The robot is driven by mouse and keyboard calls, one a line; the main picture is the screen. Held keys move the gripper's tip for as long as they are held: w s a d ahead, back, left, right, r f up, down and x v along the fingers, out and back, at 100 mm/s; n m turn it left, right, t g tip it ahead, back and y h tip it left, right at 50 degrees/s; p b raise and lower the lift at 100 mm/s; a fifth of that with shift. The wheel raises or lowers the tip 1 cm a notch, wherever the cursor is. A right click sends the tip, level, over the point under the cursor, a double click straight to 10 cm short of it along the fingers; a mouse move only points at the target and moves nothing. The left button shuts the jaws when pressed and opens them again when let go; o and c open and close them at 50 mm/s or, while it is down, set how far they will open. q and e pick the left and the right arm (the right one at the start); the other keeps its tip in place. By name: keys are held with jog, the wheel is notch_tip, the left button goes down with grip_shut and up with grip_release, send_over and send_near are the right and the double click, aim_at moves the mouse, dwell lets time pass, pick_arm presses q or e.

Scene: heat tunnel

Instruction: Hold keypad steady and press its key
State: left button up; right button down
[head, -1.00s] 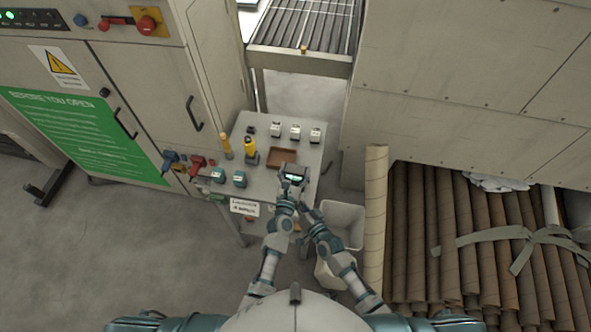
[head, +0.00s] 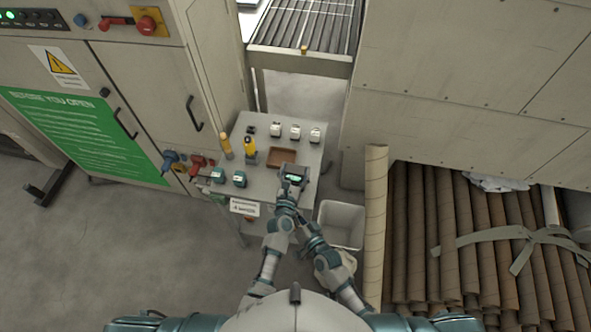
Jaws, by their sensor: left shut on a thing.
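The keypad (head: 294,177), a small dark device with a lit green display, is at the front right of the small grey table. My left gripper (head: 287,190) is shut on the keypad at its near side. My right gripper (head: 302,222) is below and to the right of the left wrist, apart from the keypad. Its fingers are too small and partly overlapped to tell if they are open. The key itself is too small to make out.
The table (head: 264,185) carries a brown tray (head: 281,157), several small white-topped items, yellow tools (head: 249,147) and teal blocks (head: 239,178). A white bin (head: 341,224) stands to the right. Cardboard tubes (head: 500,240) fill the far right. Cabinets stand at left.

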pick_arm(q)
jog(key=o, duration=1.3)
jog(key=shift+s, duration=0.1)
